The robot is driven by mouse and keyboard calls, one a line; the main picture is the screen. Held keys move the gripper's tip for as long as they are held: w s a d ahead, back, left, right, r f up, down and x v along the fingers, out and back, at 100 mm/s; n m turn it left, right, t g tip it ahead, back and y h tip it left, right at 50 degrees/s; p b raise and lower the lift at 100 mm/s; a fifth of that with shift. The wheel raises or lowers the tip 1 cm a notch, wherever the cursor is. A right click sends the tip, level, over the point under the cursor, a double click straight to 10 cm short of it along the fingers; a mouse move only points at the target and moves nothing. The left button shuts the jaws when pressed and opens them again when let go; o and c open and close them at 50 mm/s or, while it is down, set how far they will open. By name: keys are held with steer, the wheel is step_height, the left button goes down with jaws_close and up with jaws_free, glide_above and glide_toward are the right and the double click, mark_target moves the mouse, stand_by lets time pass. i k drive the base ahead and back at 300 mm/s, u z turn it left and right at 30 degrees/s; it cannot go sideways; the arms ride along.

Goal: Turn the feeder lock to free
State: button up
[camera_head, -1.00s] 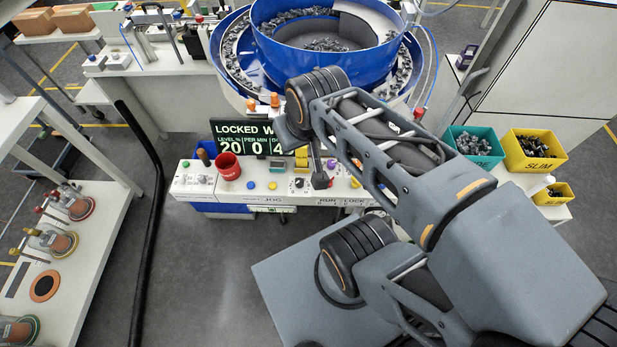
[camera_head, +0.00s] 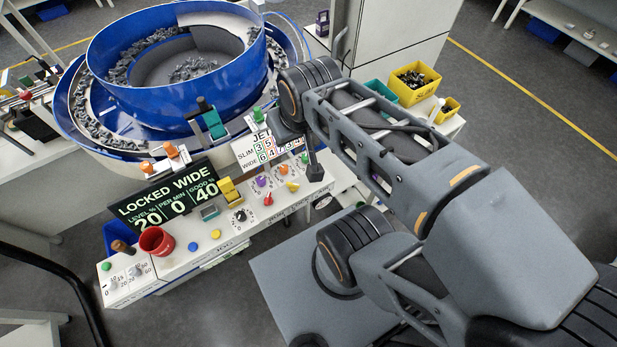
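The control panel (camera_head: 200,255) stands in front of the blue bowl feeder, and its display (camera_head: 168,203) reads LOCKED WIDE, 20, 0, 40. My gripper (camera_head: 314,168) points down over the right end of the panel, close to the orange knob. Contact is unclear. Its fingers are small and dark, and their opening does not show.
The blue bowl (camera_head: 130,85) holds dark parts. A red cup (camera_head: 156,241) stands at the panel's left. A JET number card (camera_head: 268,147) stands behind the knobs. A yellow bin (camera_head: 414,84) and a teal bin (camera_head: 380,92) sit to the right. My arm covers the middle right.

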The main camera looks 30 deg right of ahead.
mark_target(293, 187)
steer(key=z, duration=2.3)
steer(key=k, duration=1.05)
steer(key=u, duration=2.05)
